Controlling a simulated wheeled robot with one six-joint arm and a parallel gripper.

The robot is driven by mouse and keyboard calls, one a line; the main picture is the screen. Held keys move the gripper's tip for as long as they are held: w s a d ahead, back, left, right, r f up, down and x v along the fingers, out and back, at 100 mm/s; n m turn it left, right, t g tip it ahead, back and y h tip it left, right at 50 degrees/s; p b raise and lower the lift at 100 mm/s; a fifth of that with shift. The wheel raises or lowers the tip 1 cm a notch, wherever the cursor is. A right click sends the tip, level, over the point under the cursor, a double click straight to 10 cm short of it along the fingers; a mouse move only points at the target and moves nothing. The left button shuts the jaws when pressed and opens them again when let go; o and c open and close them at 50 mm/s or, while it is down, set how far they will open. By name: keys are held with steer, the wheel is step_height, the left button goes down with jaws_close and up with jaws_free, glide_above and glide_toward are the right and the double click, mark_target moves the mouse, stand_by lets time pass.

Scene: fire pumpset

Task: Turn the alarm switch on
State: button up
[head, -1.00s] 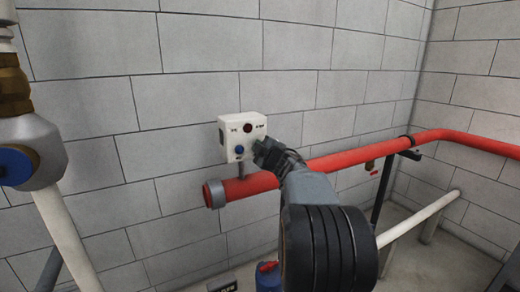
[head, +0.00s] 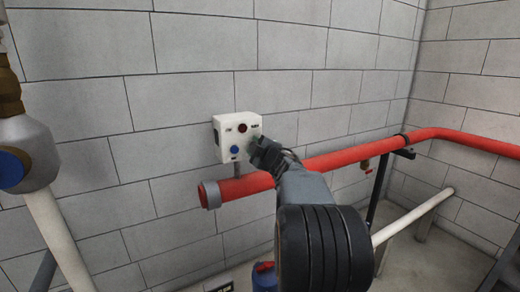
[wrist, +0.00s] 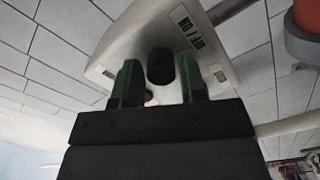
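The alarm box (head: 222,136) is a small white box on a post in front of the grey block wall. Its face carries a dark red round light (head: 242,128) and a blue round part (head: 234,149). My gripper (head: 257,148) is at the lower right of this face and hides part of it. In the wrist view, the alarm switch, a black knob (wrist: 160,66), shows between the two green fingertips of my gripper (wrist: 159,80). The fingers are apart, with visible gaps beside the knob. An ON / OFF label (wrist: 188,30) is near the knob.
A thick red pipe (head: 330,160) runs just below and right of the box. A grey valve body with a blue cap (head: 14,168) and a white pipe (head: 58,235) stand at left. A blue object with a red top (head: 265,278) is low, beside my arm.

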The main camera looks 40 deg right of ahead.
steer(key=s+a, duration=0.1)
steer(key=s, duration=1.2)
steer(key=shift+s+a+p, duration=0.4)
steer(key=s+d+f+m+g+h, duration=0.3)
steer(key=d+f+m+g+h, duration=0.1)
steer(key=d+m+h, duration=0.25)
steer(key=s+a+f+m+g+y+p, duration=0.2)
steer(key=s+a+f+m+g+p, duration=0.25)
steer(key=a+m+g, duration=0.2)
steer(key=s+a+r+n+g+y+p, duration=0.1)
steer(key=a+p, duration=0.4)
steer(key=a, duration=0.7)
steer(key=s+a+r+n+g+y+p, duration=0.1)
steer(key=a+y+p, duration=0.5)
steer(key=a, duration=0.7)
steer(key=shift+s+r+n+g, duration=0.3)
steer(key=shift+s+r+g, duration=0.6)
steer(key=shift+s, duration=0.3)
